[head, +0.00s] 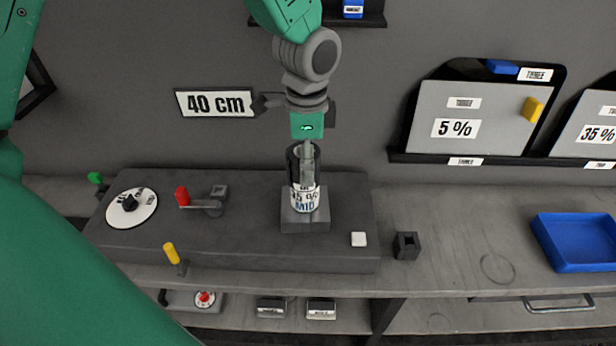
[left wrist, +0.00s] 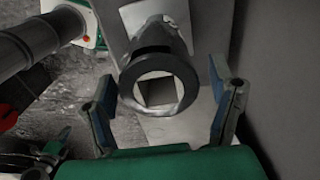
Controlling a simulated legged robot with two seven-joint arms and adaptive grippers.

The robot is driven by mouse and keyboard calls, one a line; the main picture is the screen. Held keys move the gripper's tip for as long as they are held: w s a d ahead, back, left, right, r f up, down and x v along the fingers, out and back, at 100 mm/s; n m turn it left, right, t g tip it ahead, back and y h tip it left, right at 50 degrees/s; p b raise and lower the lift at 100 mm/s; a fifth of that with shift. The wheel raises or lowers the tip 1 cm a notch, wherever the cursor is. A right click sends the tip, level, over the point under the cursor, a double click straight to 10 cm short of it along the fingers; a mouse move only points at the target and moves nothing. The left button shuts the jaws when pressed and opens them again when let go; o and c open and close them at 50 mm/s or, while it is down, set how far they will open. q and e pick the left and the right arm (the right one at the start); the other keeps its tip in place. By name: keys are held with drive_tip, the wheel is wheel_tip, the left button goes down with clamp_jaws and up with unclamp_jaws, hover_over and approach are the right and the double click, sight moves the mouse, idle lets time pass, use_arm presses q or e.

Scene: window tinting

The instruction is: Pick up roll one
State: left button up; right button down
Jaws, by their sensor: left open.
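A dark roll (head: 304,199) with a white label ending in "5 %" and "MID" stands upright on a small grey block (head: 300,223) on the machine. Its number is not shown. My left gripper (head: 306,160) comes down from above the roll, with one pale finger in front of its upper part. In the left wrist view the roll's hollow round end (left wrist: 160,62) lies between the two spread fingers of the left gripper (left wrist: 162,88), with gaps on both sides. My right gripper is not in view.
The dark machine top (head: 250,240) carries a dial (head: 131,208), a red-knobbed crank (head: 182,196) and a white button (head: 358,239). A yellow-handled lever (head: 171,253) stands in front. A blue tray (head: 578,242) is at right. A "40 cm" sign (head: 215,103) hangs close behind the gripper.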

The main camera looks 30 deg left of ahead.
use_arm(q)
drive_tip(key=shift+s+a, duration=0.1)
drive_tip(key=shift+a, duration=0.2)
drive_tip(key=shift+c, duration=0.8)
drive_tip(key=shift+s+a, duration=0.1)
drive_tip(key=shift+a, duration=0.05)
drive_tip(key=c, duration=1.4)
clamp_jaws()
